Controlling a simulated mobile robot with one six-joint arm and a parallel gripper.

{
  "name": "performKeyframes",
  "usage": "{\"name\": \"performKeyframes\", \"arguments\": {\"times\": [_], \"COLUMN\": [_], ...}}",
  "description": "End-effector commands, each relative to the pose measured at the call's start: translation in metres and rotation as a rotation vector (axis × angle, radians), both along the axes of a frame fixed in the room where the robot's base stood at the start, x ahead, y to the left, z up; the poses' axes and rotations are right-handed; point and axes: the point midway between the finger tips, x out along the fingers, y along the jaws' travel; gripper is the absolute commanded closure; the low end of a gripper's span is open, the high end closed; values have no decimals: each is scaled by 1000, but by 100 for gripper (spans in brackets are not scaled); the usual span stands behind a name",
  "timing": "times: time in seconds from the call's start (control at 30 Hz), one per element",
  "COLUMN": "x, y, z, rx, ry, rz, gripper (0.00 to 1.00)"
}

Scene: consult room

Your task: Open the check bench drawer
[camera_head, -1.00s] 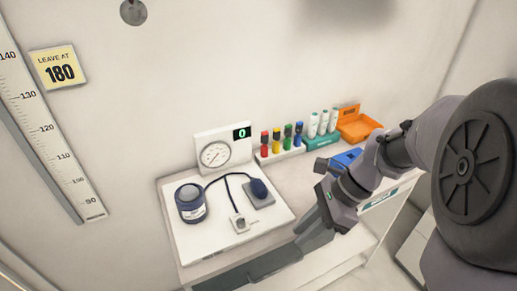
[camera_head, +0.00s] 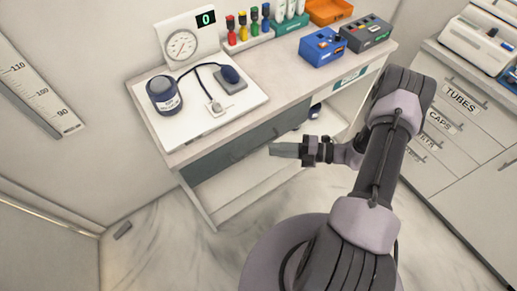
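The check bench (camera_head: 178,157) is a white table with a pale top. Its drawer has a dark grey-green front (camera_head: 213,163) just below the bench top, and it looks shut, flush under the edge. A thin dark handle seems to run along the front, but it is too small to be sure. My gripper (camera_head: 280,150) is in front of the right half of the drawer, at about its height or slightly lower, with its fingers pointing left. I cannot tell whether the fingers touch the front or how far apart they are.
A gauge (camera_head: 182,45) and a cuff (camera_head: 164,95) on a white board stand on the bench. Coloured tubes, a blue box (camera_head: 323,47) and a grey box (camera_head: 367,33) stand behind. A labelled drawer cabinet (camera_head: 450,120) is at the right.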

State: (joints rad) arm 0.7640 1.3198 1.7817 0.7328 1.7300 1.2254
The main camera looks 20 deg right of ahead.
Motion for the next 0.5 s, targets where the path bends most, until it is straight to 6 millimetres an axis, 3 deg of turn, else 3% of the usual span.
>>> {"name": "performKeyframes", "arguments": {"times": [0.2, 0.5], "x": [18, 28], "y": [38, 57], "z": [-8, -9], "rx": [-1, -2], "ry": [-1, -1], "rz": [3, 0], "gripper": [82, 82]}}
